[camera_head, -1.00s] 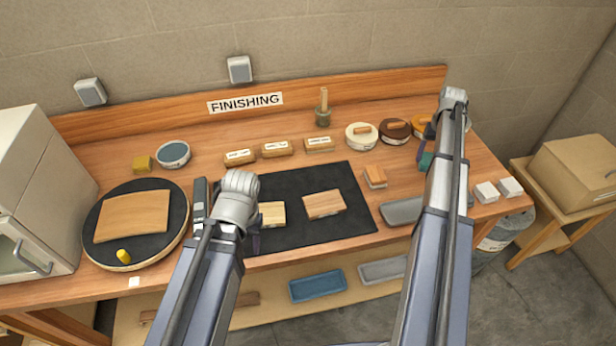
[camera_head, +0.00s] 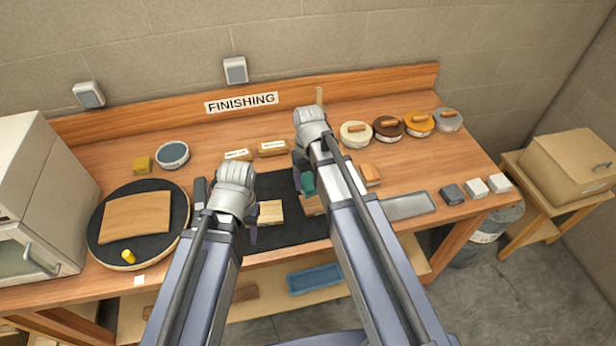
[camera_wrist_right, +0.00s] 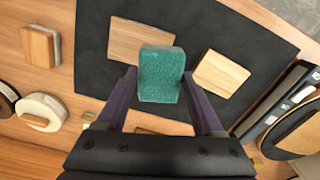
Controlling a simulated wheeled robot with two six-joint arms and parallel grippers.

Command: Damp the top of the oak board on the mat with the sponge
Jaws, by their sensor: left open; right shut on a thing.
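My right gripper (camera_head: 307,182) is shut on a teal, speckled sponge (camera_wrist_right: 162,76), which also shows in the head view (camera_head: 308,184). It holds the sponge over the black mat (camera_wrist_right: 90,62), beside the browner board (camera_wrist_right: 138,40), whose near edge the sponge partly covers in the wrist view. I cannot tell whether they touch. A paler board (camera_head: 270,212) lies on the mat to the left in the head view; it also shows in the wrist view (camera_wrist_right: 222,73). No label shows which board is oak. My left gripper (camera_head: 245,222) is open and empty near the mat's left part.
A bowl (camera_head: 173,154) and yellow block (camera_head: 142,164) stand back left, by a round black turntable (camera_head: 180,225) with a thin wooden sheet (camera_head: 135,215).

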